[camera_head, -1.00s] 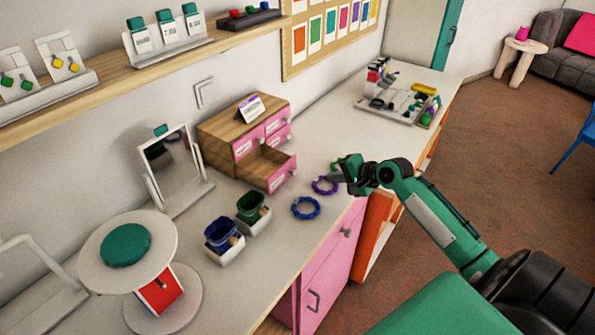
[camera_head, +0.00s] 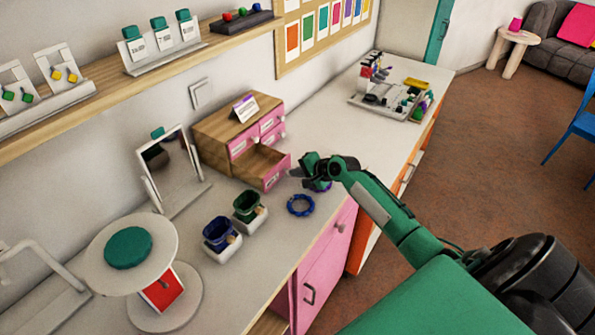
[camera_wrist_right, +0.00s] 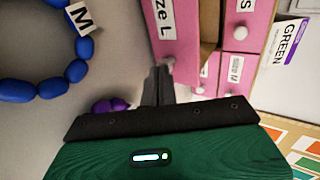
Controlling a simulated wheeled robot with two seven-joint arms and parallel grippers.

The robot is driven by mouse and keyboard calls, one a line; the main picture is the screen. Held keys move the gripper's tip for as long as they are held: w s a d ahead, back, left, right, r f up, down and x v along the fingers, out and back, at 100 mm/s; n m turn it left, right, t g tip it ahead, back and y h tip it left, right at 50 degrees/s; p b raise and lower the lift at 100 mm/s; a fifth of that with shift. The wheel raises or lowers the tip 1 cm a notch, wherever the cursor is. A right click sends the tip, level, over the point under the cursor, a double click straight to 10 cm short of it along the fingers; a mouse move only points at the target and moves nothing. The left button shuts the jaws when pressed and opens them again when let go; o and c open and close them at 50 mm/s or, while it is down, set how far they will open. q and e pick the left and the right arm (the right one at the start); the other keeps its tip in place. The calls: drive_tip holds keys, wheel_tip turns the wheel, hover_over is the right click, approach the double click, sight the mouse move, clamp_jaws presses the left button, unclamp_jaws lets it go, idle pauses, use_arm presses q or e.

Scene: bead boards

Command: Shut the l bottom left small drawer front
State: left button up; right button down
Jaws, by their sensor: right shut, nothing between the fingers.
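A small wooden chest (camera_head: 216,128) with pink drawer fronts stands against the wall. Its bottom left drawer is pulled out, with its pink front (camera_head: 277,175) facing the right gripper. In the right wrist view the pink front (camera_wrist_right: 182,35) carries a label ending in "ze L". My right gripper (camera_head: 293,172) is shut and empty, just in front of this drawer front. Its fingertips (camera_wrist_right: 158,78) show close to the front's edge and knob; I cannot tell whether they touch. The other drawers look shut. My left gripper is not in view.
A blue bead bracelet (camera_head: 291,207) lies on the counter near the gripper, and a purple one (camera_wrist_right: 108,105) is partly hidden under it. Two small bins (camera_head: 222,232) (camera_head: 250,208) and a mirror (camera_head: 172,165) stand left of the drawer.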

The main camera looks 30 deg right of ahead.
sight(264, 165)
drive_tip(key=w+a+b, duration=0.1)
drive_tip(key=w, duration=0.3)
drive_tip(key=w+a+b, duration=0.1)
drive_tip(key=w+a, duration=0.1)
drive_tip(key=w, duration=0.2)
drive_tip(key=w+a+b, duration=0.2)
drive_tip(key=w, duration=0.2)
drive_tip(key=shift+w+f, duration=0.1)
drive_tip(key=shift+f, duration=0.05)
drive_tip(key=shift+w+a, duration=0.1)
drive_tip(key=shift+w, duration=0.2)
drive_tip(key=shift+r, duration=0.3)
drive_tip(key=shift+a, duration=0.1)
drive_tip(key=shift+r, duration=0.1)
